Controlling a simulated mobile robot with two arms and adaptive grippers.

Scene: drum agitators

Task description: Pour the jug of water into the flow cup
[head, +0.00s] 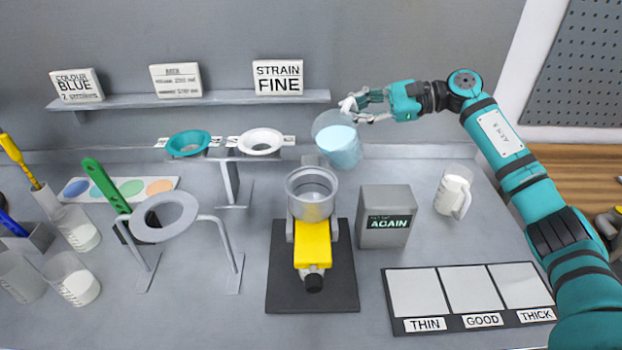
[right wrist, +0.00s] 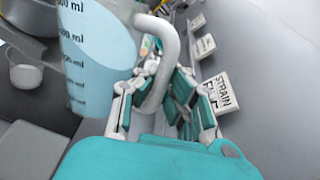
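The jug of water (head: 338,143) is a clear measuring jug with pale blue water inside. The flow cup (head: 312,195) appears to be the open metal cup on the yellow-bodied stand. My left gripper is not in view.
A grey box reading AGAIN (head: 386,217) stands right of the stand. A jug of white liquid (head: 454,190) is farther right. Teal (head: 188,143) and white (head: 261,142) strainers sit behind; a ring stand (head: 165,217) is left. A THIN/GOOD/THICK board (head: 470,317) lies in front.

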